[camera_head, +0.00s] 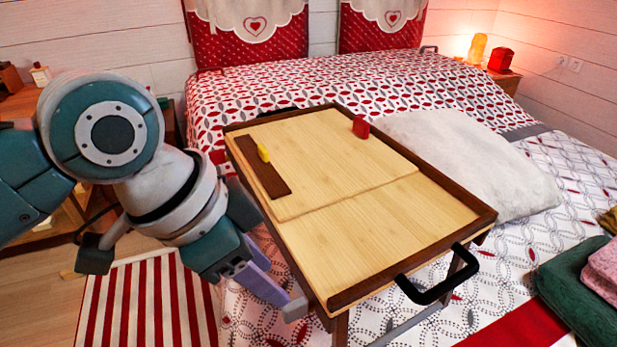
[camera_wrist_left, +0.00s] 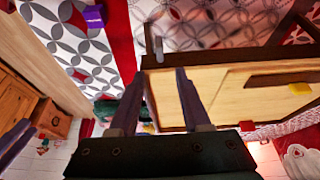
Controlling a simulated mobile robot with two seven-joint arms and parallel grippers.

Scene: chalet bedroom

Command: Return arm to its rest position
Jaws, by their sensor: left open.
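My left arm comes in from the left in the head view. Its gripper (camera_head: 278,284) hangs beside the near-left edge of the wooden bed tray (camera_head: 375,235), pointing down and right. In the left wrist view the two fingers (camera_wrist_left: 158,82) are spread apart with nothing between them. The tray's side lies just beyond the fingertips in that view; I cannot tell whether they touch it.
The tray stands on the bed (camera_head: 455,90). A black handle (camera_head: 440,285) sticks out in front. A striped rug (camera_head: 150,305) lies on the floor at left.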

